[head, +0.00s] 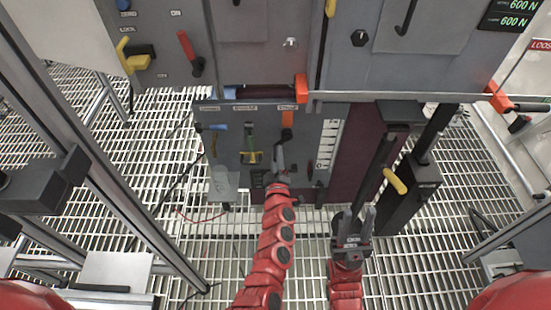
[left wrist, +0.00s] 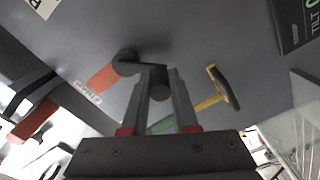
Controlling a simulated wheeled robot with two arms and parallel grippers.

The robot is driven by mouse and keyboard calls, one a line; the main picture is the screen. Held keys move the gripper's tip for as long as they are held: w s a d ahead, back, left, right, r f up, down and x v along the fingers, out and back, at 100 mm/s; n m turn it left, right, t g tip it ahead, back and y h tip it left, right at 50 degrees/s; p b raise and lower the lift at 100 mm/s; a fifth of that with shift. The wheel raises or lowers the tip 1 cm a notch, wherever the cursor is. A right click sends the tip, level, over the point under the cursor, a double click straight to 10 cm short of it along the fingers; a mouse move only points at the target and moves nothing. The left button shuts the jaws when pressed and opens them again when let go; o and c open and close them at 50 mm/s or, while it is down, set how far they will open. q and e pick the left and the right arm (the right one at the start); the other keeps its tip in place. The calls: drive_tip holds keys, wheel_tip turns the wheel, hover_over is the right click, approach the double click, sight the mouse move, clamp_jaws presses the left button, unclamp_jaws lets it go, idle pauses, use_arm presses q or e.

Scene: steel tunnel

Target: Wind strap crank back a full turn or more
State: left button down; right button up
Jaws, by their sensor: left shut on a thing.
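The strap crank (left wrist: 125,60) shows in the left wrist view as a dark hub with a short arm and a round dark handle, on a grey panel. An orange strip (left wrist: 103,78) with a white label runs beside the hub. My left gripper (left wrist: 158,78) is shut on the crank handle, with one finger on each side. In the head view my left gripper (head: 280,162) reaches the lower grey panel below an orange strip (head: 287,122) and hides most of the crank. My right gripper (head: 354,216) is open and empty, over the floor grating right of the left arm.
A dark post with a yellow handle (head: 395,181) rises right of my right gripper. A clear container (head: 222,183) is left of my left gripper. Grating floor (head: 215,245) lies open in front.

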use_arm(q)
drive_tip(key=shift+f, duration=0.15)
idle(0.4)
drive_tip(key=c, duration=0.7)
unclamp_jaws()
drive_tip(key=s+p, duration=0.2)
drive_tip(key=s, duration=1.5)
drive_tip(key=shift+s+p, duration=0.2)
drive_tip(key=shift+p, duration=0.15)
